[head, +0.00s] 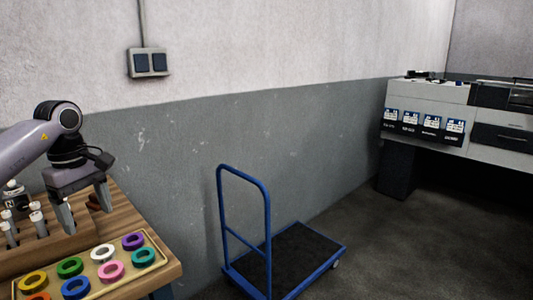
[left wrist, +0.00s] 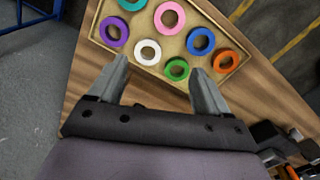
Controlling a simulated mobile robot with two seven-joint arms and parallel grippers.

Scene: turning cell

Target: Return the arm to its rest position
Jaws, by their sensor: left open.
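My left gripper (head: 84,211) is above the wooden table (head: 163,268) at the left of the head view. Its two fingers are apart and nothing is between them. In the left wrist view the open fingers (left wrist: 158,88) point toward a shallow tray (left wrist: 172,73) of colored rings. The fingertips appear close to the tray's near edge in that view; whether they touch it I cannot tell. My left arm comes in from the left edge of the head view. My right gripper is not in view.
The tray holds several rings, among them a purple ring (head: 133,241) and a pink ring (head: 111,271). A wooden rack with pale cylinders (head: 37,218) stands beside the gripper. A blue cart (head: 283,258) stands right of the table. A machine (head: 460,122) is farther right, past open floor.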

